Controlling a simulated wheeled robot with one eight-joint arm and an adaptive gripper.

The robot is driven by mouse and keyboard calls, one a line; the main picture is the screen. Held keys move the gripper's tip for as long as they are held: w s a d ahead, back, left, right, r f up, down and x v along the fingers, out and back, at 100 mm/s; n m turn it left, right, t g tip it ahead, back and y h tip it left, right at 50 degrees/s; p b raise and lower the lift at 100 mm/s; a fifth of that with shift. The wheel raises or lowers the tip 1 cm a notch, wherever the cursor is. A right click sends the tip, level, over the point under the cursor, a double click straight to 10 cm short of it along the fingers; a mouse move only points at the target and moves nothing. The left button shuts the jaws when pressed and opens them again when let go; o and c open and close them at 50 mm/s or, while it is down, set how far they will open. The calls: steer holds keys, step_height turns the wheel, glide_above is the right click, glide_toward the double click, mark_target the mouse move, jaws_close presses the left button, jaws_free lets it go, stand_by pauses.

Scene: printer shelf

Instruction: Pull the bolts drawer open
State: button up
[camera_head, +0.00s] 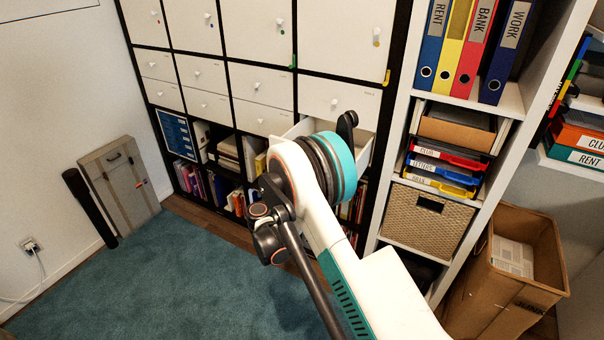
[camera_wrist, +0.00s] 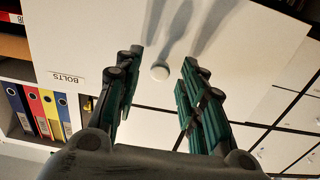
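The bolts drawer has a white front (camera_wrist: 225,60) with a BOLTS label (camera_wrist: 67,78) and a round white knob (camera_wrist: 160,72) in the wrist view. My gripper (camera_wrist: 162,75) is open, with its green and black fingers apart on either side of the knob. Neither finger appears to touch it. In the head view a white drawer (camera_head: 304,126) stands partly out of the cabinet, below a shut drawer (camera_head: 338,98). My arm hides most of its front and knob, and my fingers are hidden there too.
White cabinet doors (camera_head: 330,38) are above the drawers. To the right, a shelf holds binders (camera_head: 433,50), paper trays (camera_head: 445,165) and a wicker basket (camera_head: 425,218). A cardboard box (camera_head: 515,270) stands at lower right. The teal carpet (camera_head: 170,275) is clear at left.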

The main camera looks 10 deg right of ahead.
steer(key=v, duration=1.2)
stand_by(0.3)
